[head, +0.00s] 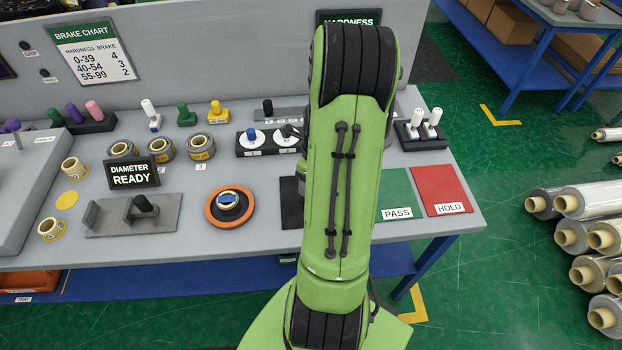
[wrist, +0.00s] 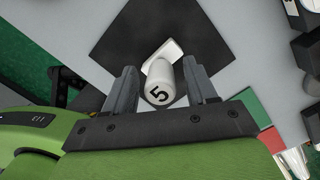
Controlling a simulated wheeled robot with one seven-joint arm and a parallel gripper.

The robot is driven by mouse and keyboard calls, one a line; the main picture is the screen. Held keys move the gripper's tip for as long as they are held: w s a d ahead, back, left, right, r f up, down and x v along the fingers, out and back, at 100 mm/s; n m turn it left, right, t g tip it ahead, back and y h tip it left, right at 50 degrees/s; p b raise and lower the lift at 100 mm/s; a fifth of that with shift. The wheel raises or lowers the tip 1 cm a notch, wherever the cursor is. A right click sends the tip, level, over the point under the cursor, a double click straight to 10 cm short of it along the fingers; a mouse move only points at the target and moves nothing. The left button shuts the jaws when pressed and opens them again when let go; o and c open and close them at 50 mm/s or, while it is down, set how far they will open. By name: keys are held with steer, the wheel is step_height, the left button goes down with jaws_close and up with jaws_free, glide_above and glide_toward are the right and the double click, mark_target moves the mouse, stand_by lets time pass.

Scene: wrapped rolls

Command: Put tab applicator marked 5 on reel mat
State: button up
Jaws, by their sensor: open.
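The white tab applicator marked 5 (wrist: 160,90) shows in the wrist view, its numbered end facing my camera and its white foot beyond. It is seen against a black square mat (wrist: 135,35), which I take for the reel mat; whether the foot rests flat on it I cannot tell. My gripper (wrist: 159,68) is open, with one finger on each side of the applicator. In the head view my arm hides the gripper and applicator, and only the left part of the black mat (head: 291,212) shows.
Right are the green PASS area (head: 394,188) and red HOLD area (head: 438,183). A rack with white-handled tools (head: 420,131) stands behind them. A black holder (head: 250,150) is behind the mat.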

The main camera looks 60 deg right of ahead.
step_height(320, 180, up, 12)
steer(key=s+p, duration=0.1)
steer(key=p, duration=0.2)
steer(key=w+a+r+n, duration=0.3)
steer(key=a+r+n, duration=0.2)
steer(key=a+n, duration=0.2)
steer(key=s+a+r+n+t, duration=0.1)
steer(key=s+a+r+n, duration=0.1)
steer(key=a+n, duration=0.4)
steer(key=s+a+r+n+t, duration=0.1)
steer(key=s+a+r+n, duration=0.1)
steer(key=a+n, duration=0.5)
steer(key=s+a+r+n+t, duration=0.2)
steer(key=a+n, duration=0.4)
steer(key=n, duration=0.8)
steer(key=shift+s+a+r+b, duration=0.3)
steer(key=shift+s+a+r, duration=0.1)
steer(key=shift+s, duration=0.35)
